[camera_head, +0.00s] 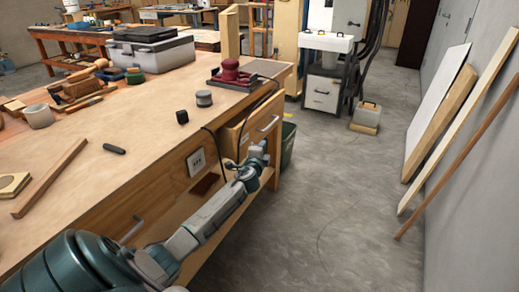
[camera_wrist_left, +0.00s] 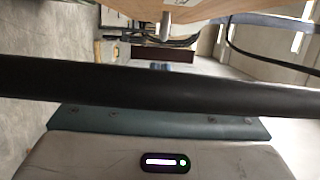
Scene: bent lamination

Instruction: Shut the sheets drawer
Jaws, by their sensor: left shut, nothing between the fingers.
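A wooden drawer (camera_head: 258,122) with a pale metal handle stands pulled out at the right end of the workbench (camera_head: 150,95); I take it as the sheets drawer, though no label is readable. Its inside is mostly hidden from this angle. My left gripper (camera_head: 259,150) is shut and empty, just below the drawer front, near its lower edge. I cannot tell whether it touches the wood. In the left wrist view a dark bar (camera_wrist_left: 150,92) crosses close to the lens, and pale wood (camera_wrist_left: 200,10) shows at the top. My right gripper is in neither view.
A red sander (camera_head: 231,74) and a dark round can (camera_head: 204,98) sit on the bench above. A black cable hangs past the bench front beside the drawer. A green bin (camera_head: 287,145) stands beyond the bench end. The floor to the right is clear; boards lean on the wall.

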